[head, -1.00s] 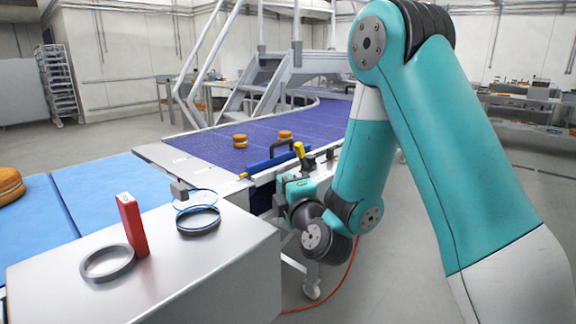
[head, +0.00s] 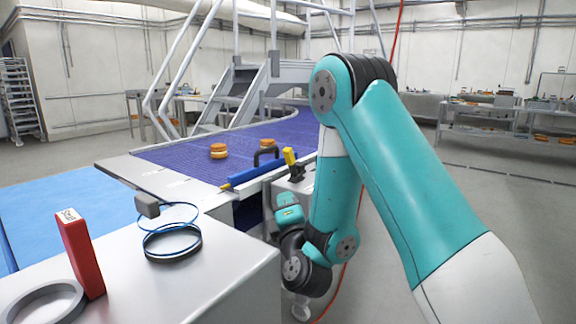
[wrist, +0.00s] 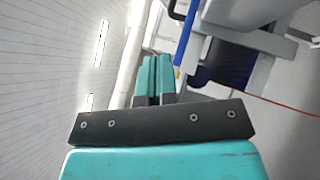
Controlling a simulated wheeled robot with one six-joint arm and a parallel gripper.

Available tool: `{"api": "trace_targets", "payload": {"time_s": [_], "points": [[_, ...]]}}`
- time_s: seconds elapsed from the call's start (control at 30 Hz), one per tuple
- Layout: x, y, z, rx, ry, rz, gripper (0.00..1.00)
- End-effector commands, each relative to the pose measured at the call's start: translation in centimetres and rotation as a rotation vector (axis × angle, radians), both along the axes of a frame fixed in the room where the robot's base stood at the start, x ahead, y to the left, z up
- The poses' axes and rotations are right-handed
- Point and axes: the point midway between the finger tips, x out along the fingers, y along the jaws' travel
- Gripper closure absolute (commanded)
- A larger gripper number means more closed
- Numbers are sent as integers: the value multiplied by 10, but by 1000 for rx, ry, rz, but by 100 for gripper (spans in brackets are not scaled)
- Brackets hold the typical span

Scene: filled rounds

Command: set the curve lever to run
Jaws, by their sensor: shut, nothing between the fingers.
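A lever with a yellow grip (head: 290,156) stands on a dark base on a pale box beside the conveyor's near right edge; I take it for the curve lever. Its grip leans slightly, and no marking for run is readable. My gripper is at the end of the folded arm, below and in front of the lever in the head view, where its fingertips cannot be made out. In the wrist view my gripper (wrist: 153,68) has its two teal fingers together, with nothing between them. The lever cannot be made out there.
A steel counter (head: 215,255) at front left holds a red block (head: 80,252) and rings (head: 172,243). Open floor lies right.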

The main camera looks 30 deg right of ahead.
Motion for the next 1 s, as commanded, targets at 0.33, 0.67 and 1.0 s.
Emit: {"api": "trace_targets", "payload": {"time_s": [0.33,0.67,1.0], "points": [[27,-13,18,2,2,-3,100],[66,-31,30,0,-1,-6,100],[96,-66,41,0,-1,-5,100]]}}
